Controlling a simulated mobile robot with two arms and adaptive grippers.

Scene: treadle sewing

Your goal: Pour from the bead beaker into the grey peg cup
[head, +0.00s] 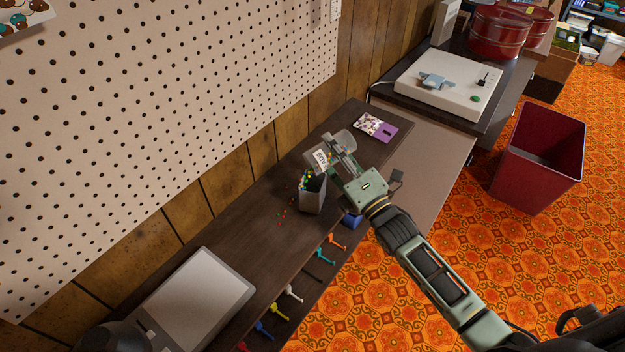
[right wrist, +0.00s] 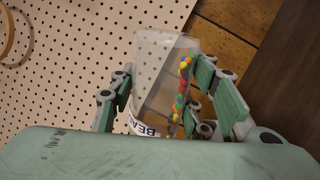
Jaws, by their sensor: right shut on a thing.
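The bead beaker (head: 321,158) is clear with a white label and is held tilted, nearly on its side. In the right wrist view the beaker (right wrist: 160,75) has coloured beads lying along one wall. My right gripper (head: 343,160) is shut on it, with a finger on either side. The grey peg cup (head: 313,197) stands upright on the dark bench just below the beaker's lower end. Coloured beads (head: 305,180) show at the cup's mouth; I cannot tell how many are inside it. My left gripper is not in view.
Several loose beads (head: 281,214) lie on the bench (head: 255,240) left of the cup. A grey flat device (head: 197,298) is at the near left, a purple card (head: 376,128) beyond. Coloured hooks (head: 292,293) line the front edge. A pegboard (head: 170,100) stands behind.

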